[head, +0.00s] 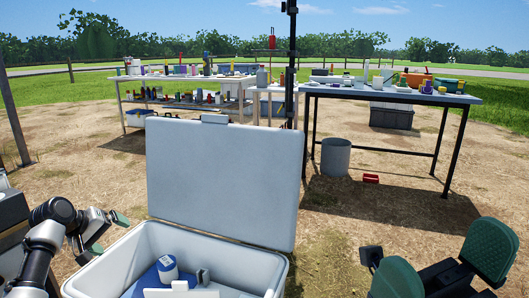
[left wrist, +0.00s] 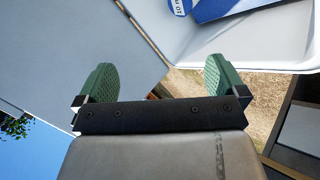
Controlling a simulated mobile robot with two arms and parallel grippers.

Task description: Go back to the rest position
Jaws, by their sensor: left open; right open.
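My left gripper (head: 109,233) is at the left of the head view, above the left rim of an open white cooler (head: 120,262). Its two green-padded fingers are apart and hold nothing. In the left wrist view the left gripper (left wrist: 160,80) also shows spread and empty, with the cooler lid and part of the inside beyond it. My right gripper (head: 442,264) is at the lower right of the head view, over the ground. Its green pads are wide apart with nothing between them. The cooler's raised lid (head: 222,180) stands upright.
Inside the cooler are a white and blue container (head: 167,268) and a small grey item (head: 203,276). A blue-topped table (head: 440,98) and a long workbench (head: 150,78) with many items stand behind. A grey bucket (head: 335,157) and a red object (head: 371,178) are on the ground.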

